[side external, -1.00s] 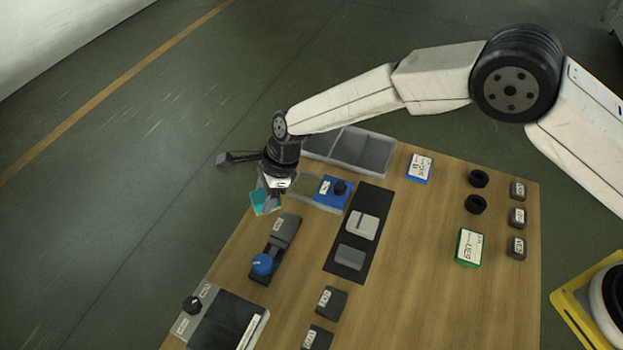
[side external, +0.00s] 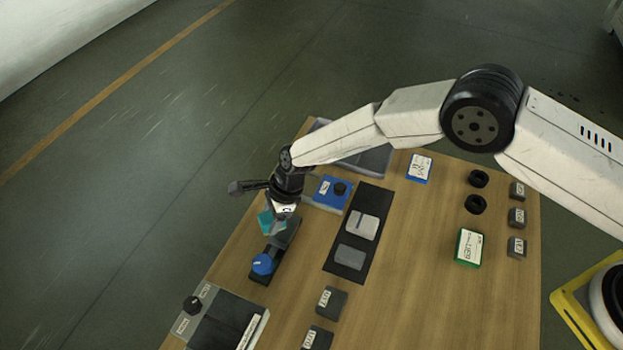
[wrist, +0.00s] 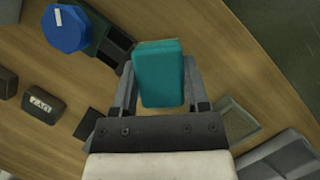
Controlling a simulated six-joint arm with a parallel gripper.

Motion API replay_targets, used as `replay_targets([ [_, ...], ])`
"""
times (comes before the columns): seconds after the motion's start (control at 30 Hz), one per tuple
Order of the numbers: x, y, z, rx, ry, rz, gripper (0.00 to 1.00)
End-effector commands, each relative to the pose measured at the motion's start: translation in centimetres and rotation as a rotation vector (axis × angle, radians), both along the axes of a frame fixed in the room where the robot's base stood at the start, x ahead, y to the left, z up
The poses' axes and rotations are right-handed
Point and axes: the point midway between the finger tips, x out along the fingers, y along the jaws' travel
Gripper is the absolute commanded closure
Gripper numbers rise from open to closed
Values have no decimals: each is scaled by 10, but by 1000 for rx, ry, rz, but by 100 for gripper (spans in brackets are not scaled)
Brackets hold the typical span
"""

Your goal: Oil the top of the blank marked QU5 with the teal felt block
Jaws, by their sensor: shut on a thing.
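My gripper (side external: 277,216) is shut on the teal felt block (side external: 268,224), above the slotted grey fixture with the blue knob near the table's left edge. In the wrist view the felt block (wrist: 158,75) sits between both fingers of my gripper (wrist: 161,84). Labelled dark grey blanks stand at the front, one here (side external: 332,301) and one nearer the camera (side external: 318,338). More blanks (side external: 517,217) line the right edge. One front blank (wrist: 42,101) shows at left in the wrist view. The labels are too small to read surely, so I cannot tell which is QU5.
The blue knob (side external: 262,264) stands close in front of the felt block. The table between mat and right-hand blanks is mostly clear.

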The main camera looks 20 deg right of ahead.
Motion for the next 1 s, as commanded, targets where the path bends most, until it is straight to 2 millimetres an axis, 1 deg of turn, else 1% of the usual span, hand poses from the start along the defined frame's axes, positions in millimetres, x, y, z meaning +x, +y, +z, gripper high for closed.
replay_targets([
  [0.4, -25, -25, 0, -1, 2, -1, 89],
  [0.77, -40, -40, 0, -1, 0, -1, 89],
  [1.0, -30, -30, 0, 1, -1, 0, 89],
])
